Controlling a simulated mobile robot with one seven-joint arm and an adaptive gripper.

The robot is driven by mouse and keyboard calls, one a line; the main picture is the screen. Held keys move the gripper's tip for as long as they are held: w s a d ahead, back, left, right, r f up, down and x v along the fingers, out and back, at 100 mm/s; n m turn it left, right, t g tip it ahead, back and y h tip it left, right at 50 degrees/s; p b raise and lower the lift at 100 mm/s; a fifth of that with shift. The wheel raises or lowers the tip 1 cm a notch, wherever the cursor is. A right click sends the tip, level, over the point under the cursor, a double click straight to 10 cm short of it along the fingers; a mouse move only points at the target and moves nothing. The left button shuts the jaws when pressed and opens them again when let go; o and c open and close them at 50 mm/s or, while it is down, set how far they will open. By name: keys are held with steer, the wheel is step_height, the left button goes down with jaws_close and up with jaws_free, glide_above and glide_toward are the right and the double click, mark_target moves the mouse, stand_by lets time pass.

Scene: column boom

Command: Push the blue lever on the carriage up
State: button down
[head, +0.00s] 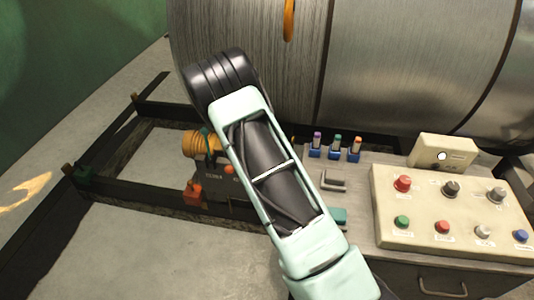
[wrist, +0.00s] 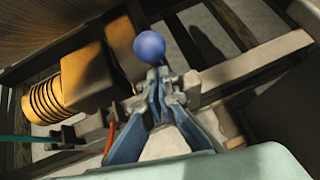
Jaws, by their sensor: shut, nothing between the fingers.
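The blue lever shows in the wrist view as a round blue knob (wrist: 148,46), just beyond my fingertips and slightly left of them. Its stem is mostly hidden. My gripper (wrist: 158,76) is shut and empty, its tips close below the knob in the picture; I cannot tell whether they touch it. The carriage (wrist: 97,78) carries an orange ribbed cylinder (wrist: 45,101) on its left. In the head view the carriage (head: 232,185) is partly covered by my arm, and I cannot see the lever or my gripper there.
A large ribbed drum (head: 400,65) fills the back. A dark rail frame (head: 110,140) lies at left. At right, a button box (head: 450,210) with coloured knobs stands on a cabinet, beside an L-shaped key (head: 333,182) and several small coloured-top items (head: 336,146).

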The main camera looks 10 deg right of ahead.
steer(key=shift+w+d+r, duration=0.15)
steer(key=shift+w+r, duration=0.15)
stand_by(0.5)
